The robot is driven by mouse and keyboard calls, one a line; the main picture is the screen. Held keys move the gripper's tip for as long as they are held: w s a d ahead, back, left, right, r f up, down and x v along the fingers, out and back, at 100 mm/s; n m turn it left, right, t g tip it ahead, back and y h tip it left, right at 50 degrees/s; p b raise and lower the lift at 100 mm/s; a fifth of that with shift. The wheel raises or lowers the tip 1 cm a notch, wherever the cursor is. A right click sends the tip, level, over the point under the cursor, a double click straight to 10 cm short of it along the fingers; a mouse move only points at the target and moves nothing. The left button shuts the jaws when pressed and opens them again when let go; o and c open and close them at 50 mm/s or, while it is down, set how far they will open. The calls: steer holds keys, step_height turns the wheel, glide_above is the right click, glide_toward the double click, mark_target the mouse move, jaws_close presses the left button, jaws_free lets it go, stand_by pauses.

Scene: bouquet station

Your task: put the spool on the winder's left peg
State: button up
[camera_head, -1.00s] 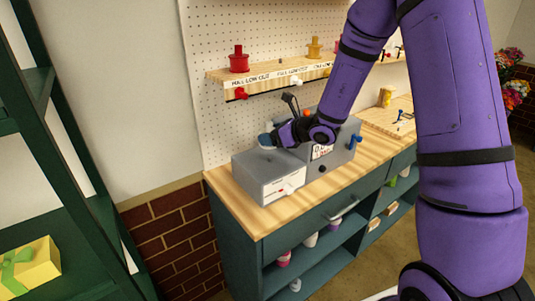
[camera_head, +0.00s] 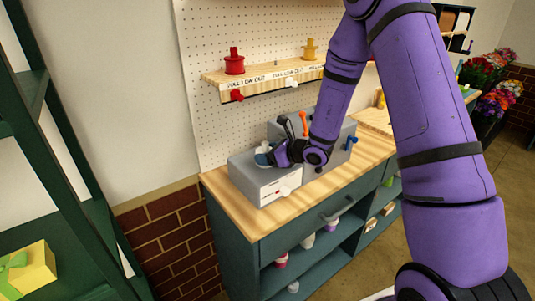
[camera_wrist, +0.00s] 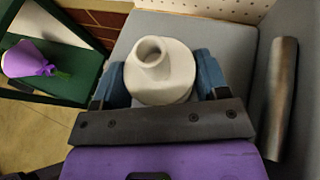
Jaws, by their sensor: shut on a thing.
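A white spool (camera_wrist: 160,72) with a hollow neck is held between the blue finger pads of my gripper (camera_wrist: 160,85). In the head view the spool (camera_head: 264,147) is small and partly hidden by my gripper (camera_head: 262,157). The grey winder (camera_head: 252,183) stands on the wooden bench top, with a low block at left and a taller part behind. My gripper is over the low left block. A bare metal rod (camera_wrist: 282,95) lies to the right of the spool in the wrist view. The left peg is not visible; I cannot tell whether the spool is around it.
A pegboard shelf (camera_head: 270,82) above holds a red spool (camera_head: 234,63) and a yellow spool (camera_head: 310,49). An orange lever (camera_head: 304,122) and a blue handle (camera_head: 352,143) stick out from the winder. A green rack (camera_head: 65,170) stands at left. The bench's front left corner is clear.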

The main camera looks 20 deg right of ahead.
steer(key=o, duration=0.7)
steer(key=shift+c, duration=0.2)
steer(key=v, duration=1.2)
steer(key=s+a+r+n+g+y, duration=0.1)
steer(key=s+a+r+n+g, duration=0.3)
steer(key=s+r+n, duration=0.35)
steer(key=s+a+r+n+g, duration=0.3)
steer(key=s+a+r+n, duration=0.2)
steer(key=s+r+n, duration=0.25)
steer(key=s+d+r+n+t+h, duration=0.1)
steer(key=s+d+r+n+h, duration=0.3)
steer(key=s+n, duration=0.2)
steer(key=s+d+r+n+t+h, duration=0.1)
steer(key=s+d+r+n+h, duration=0.3)
steer(key=s, duration=0.4)
steer(key=shift+n+h, duration=0.8)
steer(key=shift+n, duration=0.6)
